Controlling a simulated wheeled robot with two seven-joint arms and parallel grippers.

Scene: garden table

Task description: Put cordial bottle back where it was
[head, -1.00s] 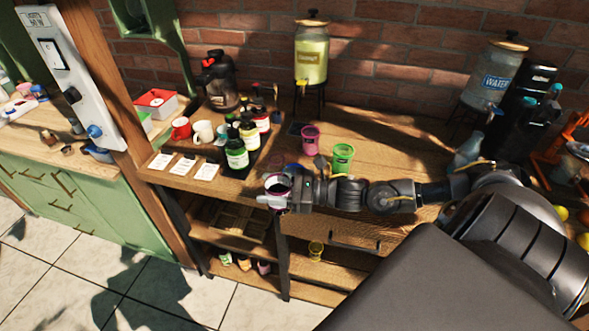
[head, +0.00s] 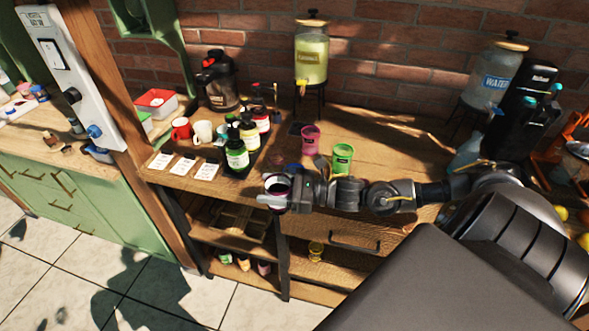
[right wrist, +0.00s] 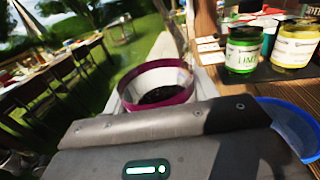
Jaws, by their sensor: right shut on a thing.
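My right gripper (head: 273,200) is shut on a round purple-rimmed vessel (head: 277,184) in front of the table's front edge. In the right wrist view the vessel (right wrist: 160,84) is pale inside with dark contents; I cannot tell that it is a bottle. Cordial bottles stand upright together on a dark tray: a green-labelled one (head: 237,158), a yellow-labelled one (head: 249,137) and a red-labelled one (head: 262,122). The green-labelled bottle reads LIME in the right wrist view (right wrist: 243,55), beside the yellow-labelled one (right wrist: 295,48). My left gripper is not in view.
A pink cup (head: 310,138) and a green cup (head: 343,158) stand behind my right gripper. White cards (head: 184,167) lie left of the bottles. A blue round rim (right wrist: 294,125) is close at the right in the wrist view. Drink dispensers (head: 311,62) stand at the back.

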